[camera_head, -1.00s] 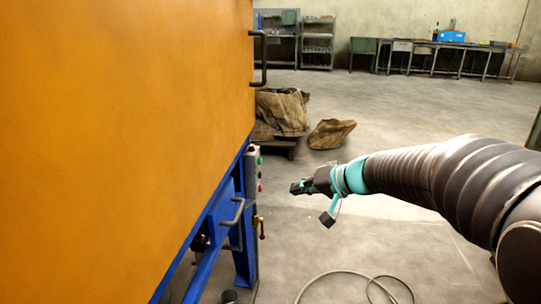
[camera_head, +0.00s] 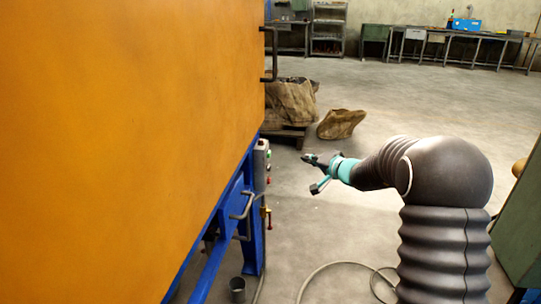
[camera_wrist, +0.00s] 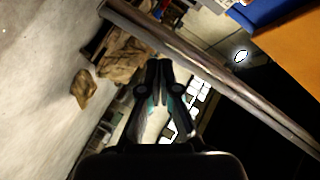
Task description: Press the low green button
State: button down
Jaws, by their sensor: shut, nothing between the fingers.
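A narrow grey control box (camera_head: 261,166) is on the blue frame at the machine's near corner in the head view. A small green button (camera_head: 268,155) shows on its edge, with a red one (camera_head: 269,180) lower down. The buttons are tiny here, and I cannot tell which green one is the low one. My gripper (camera_head: 307,158) is to the right of the box, apart from it, with its fingers pointing left. In the wrist view my gripper (camera_wrist: 160,90) has its fingers shut and empty. I cannot make out the buttons clearly there.
The big orange machine (camera_head: 120,130) fills the left. Blue frame bars (camera_head: 215,270) and a grey handle (camera_head: 241,205) stick out below it. Sacks (camera_head: 292,100) lie behind my gripper. A hose (camera_head: 325,268) lies on the floor. A green cabinet (camera_head: 520,230) stands at right.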

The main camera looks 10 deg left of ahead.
aim_at(269, 155)
jog(key=shift+a, duration=0.1)
jog(key=a, duration=0.8)
jog(key=shift+a, duration=0.3)
jog(key=shift+w, duration=0.1)
jog(key=shift+a+b, duration=0.9)
jog(key=shift+b, duration=0.65)
dwell(1.8)
jog(key=shift+d, duration=0.2)
jog(key=shift+d+b, duration=0.65)
jog(key=shift+d, duration=0.05)
